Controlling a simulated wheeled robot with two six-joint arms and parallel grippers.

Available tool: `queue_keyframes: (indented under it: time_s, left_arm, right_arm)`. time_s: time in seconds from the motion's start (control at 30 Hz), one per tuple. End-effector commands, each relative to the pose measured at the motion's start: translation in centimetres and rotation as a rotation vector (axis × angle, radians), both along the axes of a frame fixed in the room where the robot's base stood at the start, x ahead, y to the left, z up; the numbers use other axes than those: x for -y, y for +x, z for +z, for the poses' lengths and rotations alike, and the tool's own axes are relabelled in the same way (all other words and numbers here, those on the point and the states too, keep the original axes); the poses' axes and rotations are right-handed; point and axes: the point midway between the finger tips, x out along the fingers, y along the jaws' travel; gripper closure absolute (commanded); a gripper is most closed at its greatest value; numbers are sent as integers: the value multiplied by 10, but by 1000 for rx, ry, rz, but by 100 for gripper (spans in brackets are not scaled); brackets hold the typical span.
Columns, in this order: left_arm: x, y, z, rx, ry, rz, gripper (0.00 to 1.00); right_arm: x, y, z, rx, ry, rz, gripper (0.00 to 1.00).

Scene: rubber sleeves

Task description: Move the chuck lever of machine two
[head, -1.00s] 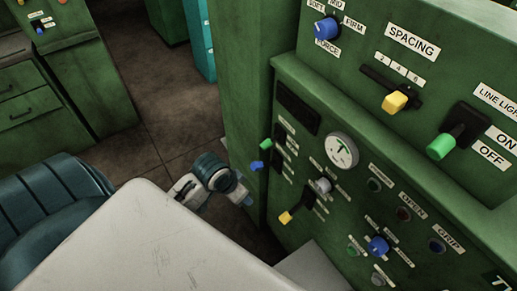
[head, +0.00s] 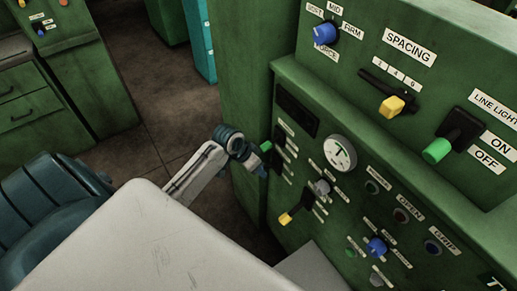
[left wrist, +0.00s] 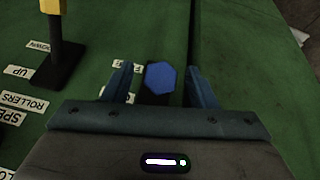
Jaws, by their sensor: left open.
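My left gripper (head: 261,170) is at the left edge of the green machine panel, in front of where the lower of two side levers sits. In the left wrist view, its open fingers (left wrist: 159,70) stand either side of a blue hexagonal lever knob (left wrist: 161,77), apart from it. In the head view that blue knob is mostly hidden by the gripper. A green-tipped lever (head: 266,146) is just above it. I cannot read which label marks the chuck lever. My right gripper is not in view.
A yellow-tipped lever (head: 286,218) sits below right on the same panel; a yellow lever (left wrist: 52,8) also shows in the wrist view. A gauge (head: 340,152), knobs and buttons fill the panel. Floor (head: 165,100) is clear at left.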

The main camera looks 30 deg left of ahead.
Motion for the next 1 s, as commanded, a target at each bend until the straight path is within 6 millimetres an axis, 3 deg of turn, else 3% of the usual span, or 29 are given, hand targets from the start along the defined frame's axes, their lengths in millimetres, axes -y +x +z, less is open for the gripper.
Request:
queue_keyframes:
  time_s: [0.2,0.57,0.83,1.0]
  left_arm:
    - [6,8,-23,0,-1,2,48]
    - [7,10,-27,0,1,-1,48]
    - [7,10,-27,0,1,0,100]
    - [7,11,-28,4,0,1,100]
  right_arm:
    - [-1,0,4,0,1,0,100]
    - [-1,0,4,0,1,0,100]
    - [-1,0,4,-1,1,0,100]
    - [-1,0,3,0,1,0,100]
